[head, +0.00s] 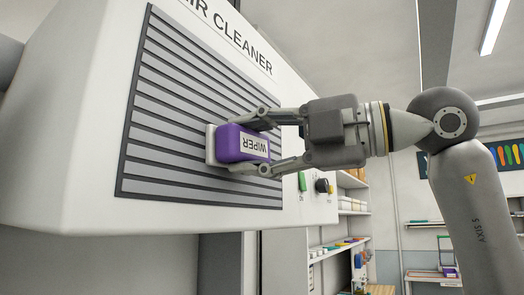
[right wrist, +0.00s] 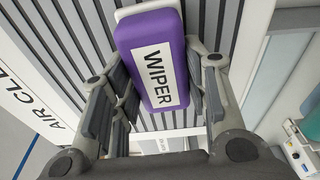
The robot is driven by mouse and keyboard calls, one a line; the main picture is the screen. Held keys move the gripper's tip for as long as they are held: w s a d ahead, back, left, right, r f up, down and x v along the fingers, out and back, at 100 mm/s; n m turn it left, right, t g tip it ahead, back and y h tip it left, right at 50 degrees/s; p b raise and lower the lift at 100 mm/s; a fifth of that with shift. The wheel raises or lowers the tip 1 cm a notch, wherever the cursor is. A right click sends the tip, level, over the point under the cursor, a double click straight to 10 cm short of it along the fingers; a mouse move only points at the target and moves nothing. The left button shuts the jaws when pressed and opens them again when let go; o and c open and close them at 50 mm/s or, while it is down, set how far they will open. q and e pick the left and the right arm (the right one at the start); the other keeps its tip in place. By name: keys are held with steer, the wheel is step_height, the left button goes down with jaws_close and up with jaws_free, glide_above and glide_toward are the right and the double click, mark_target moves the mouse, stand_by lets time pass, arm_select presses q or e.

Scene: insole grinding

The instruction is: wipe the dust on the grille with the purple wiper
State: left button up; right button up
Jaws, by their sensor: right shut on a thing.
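The purple wiper (head: 236,143) has a white pad and a label reading WIPER. My right gripper (head: 262,145) is shut on it, one finger on each side. In the head view the white pad is against or very close to the grille (head: 165,95), around its middle right. The grille has grey slats in a dark frame on the front of the white air cleaner. The wiper also shows in the right wrist view (right wrist: 158,60) between the fingers. I cannot make out any distinct dust on the slats. My left gripper is not in view.
The white air cleaner (head: 85,130) fills the left of the head view. A green button (head: 302,181) and a dark knob (head: 322,186) sit at its lower right. Shelves (head: 345,205) with several items stand behind it, and a bench (head: 440,280) is at the far right.

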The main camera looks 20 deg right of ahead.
mark_target(239, 140)
steer(key=shift+a, duration=0.1)
steer(key=shift+s+a+f+b, duration=0.1)
steer(key=shift+s+a+b, duration=0.25)
steer(key=shift+s+a, duration=0.75)
steer(key=shift+a, duration=0.25)
steer(key=shift+d, duration=0.15)
steer(key=shift+b+v, duration=0.5)
steer(key=shift+v, duration=0.35)
steer(key=shift+s+a+b+v, duration=0.15)
steer(key=shift+v, duration=0.9)
steer(key=shift+s+a+b+v, duration=0.15)
steer(key=shift+v, duration=0.9)
